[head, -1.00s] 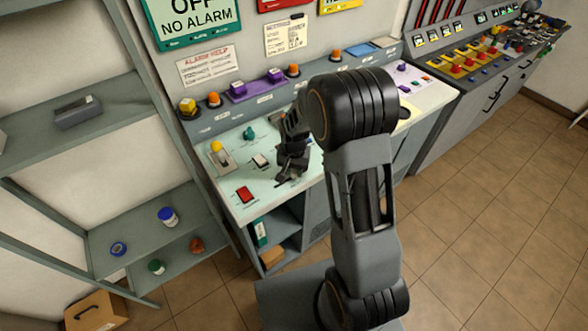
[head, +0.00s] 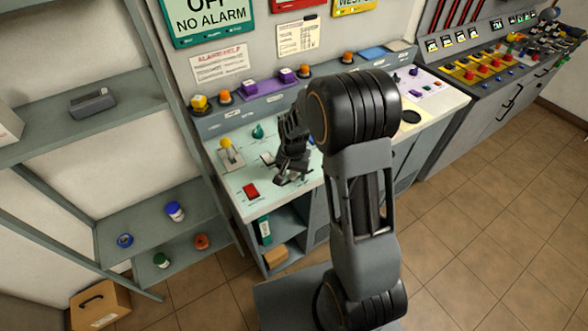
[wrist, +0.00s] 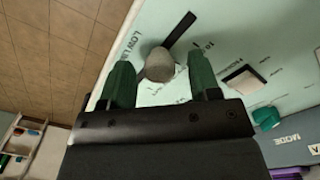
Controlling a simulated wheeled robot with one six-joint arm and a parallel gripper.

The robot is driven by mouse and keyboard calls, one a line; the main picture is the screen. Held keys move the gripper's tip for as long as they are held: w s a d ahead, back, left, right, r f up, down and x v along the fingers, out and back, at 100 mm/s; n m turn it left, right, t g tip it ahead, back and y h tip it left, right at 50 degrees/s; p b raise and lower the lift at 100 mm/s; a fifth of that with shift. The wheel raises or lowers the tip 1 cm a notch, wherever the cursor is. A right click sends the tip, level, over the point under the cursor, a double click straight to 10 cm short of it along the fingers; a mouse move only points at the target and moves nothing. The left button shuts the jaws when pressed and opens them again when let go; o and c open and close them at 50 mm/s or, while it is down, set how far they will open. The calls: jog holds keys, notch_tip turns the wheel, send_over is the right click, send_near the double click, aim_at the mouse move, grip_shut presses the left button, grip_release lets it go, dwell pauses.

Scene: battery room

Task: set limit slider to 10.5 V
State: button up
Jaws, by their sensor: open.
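The limit slider shows in the wrist view as a rounded grey knob (wrist: 160,66) on a dark straight slot (wrist: 179,30) in the pale green panel (wrist: 140,92). Printing beside it reads "LOW LIMIT", and a "10" mark is partly legible on the other side; the exact setting cannot be read. My gripper (wrist: 161,78) is open, with one green finger on each side of the knob. Contact with the knob cannot be told. In the head view my gripper (head: 291,178) is low over the front of the panel and hides the slider.
A white rocker (wrist: 243,78) is close by in the wrist view. Grey shelves (head: 125,205) stand at left; floor at right is clear.

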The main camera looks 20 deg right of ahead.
aim_at(293, 173)
notch_tip(293, 173, up, 14)
jog(key=b, duration=0.1)
dwell(0.5)
jog(key=shift+f, duration=0.1)
jog(key=s+r+n+t, duration=0.2)
jog(key=s+n, duration=0.1)
jog(key=s, duration=0.5)
jog(key=s+r+n+t, duration=0.2)
jog(key=s+n, duration=0.1)
jog(key=s, duration=0.5)
jog(key=shift+a+r, duration=0.3)
